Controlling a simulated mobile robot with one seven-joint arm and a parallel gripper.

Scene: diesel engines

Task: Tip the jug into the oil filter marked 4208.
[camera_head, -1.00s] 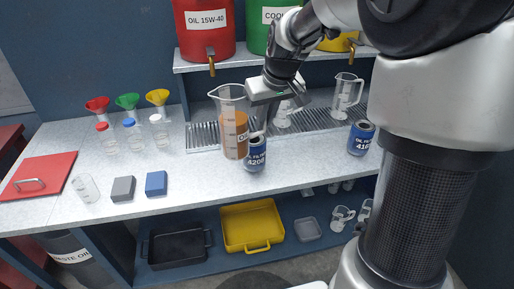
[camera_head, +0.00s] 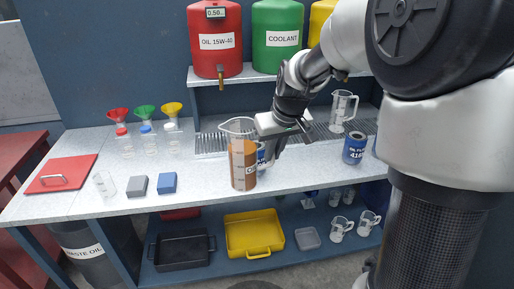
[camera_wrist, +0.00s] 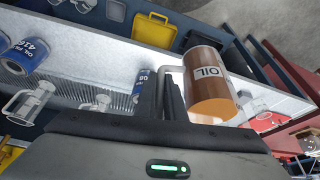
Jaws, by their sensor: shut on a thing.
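The clear jug (camera_head: 243,172) holds brown-orange oil and has a label reading OIL. In the head view it looks about upright, above or at the bench's front part. My gripper (camera_head: 268,134) is shut on the jug's handle; the jug also fills the right centre of the wrist view (camera_wrist: 207,88). The blue oil filter (camera_head: 261,154) is just behind the jug's right side and mostly hidden, its number covered there. In the wrist view this filter (camera_wrist: 141,88) stands beside my fingers, its number only partly readable. I cannot tell whether jug and filter touch.
Another blue filter (camera_head: 355,148) and a clear empty jug (camera_head: 343,110) stand to the right. Grey (camera_head: 138,185) and blue blocks (camera_head: 168,182), a small beaker (camera_head: 104,184) and a red tray (camera_head: 62,173) are on the left.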

